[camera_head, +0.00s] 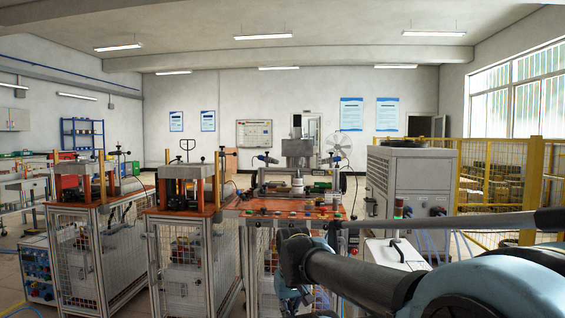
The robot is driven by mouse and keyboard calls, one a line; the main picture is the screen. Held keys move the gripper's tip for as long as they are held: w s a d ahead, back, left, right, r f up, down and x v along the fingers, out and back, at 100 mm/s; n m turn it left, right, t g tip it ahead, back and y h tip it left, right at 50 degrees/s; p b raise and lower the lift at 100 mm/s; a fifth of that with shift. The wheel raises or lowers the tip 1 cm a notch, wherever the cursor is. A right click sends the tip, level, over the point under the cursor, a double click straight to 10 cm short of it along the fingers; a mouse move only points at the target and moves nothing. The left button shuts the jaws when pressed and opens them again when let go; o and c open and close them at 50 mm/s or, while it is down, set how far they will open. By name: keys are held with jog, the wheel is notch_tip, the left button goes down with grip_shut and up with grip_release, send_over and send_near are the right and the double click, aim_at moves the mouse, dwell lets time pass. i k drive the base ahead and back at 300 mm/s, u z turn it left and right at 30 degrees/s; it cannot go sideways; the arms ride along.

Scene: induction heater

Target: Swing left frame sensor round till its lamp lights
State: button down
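A small blue-and-black sensor (266,158) is on the left side of the frame at the middle station. It appears to be the left frame sensor. It is small and far off, so I cannot make out its lamp or whether it is lit. A similar sensor (335,160) is on the right side of the same frame. My arm comes in from the lower right and bends down in front of the station at the bottom centre. I cannot make out my gripper's fingers; they seem to lie below the picture's edge. My arm is well apart from both sensors.
The middle station's orange-brown table (262,205) holds a central metal press unit (298,150). Two caged stations (188,262) stand to its left. A grey cabinet (412,176) and yellow fencing (500,225) stand right. A signal light (398,209) stands near my arm.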

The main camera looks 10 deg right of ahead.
aim_at(267, 160)
jog(key=z, duration=0.1)
jog(key=i, duration=1)
jog(key=u, duration=0.05)
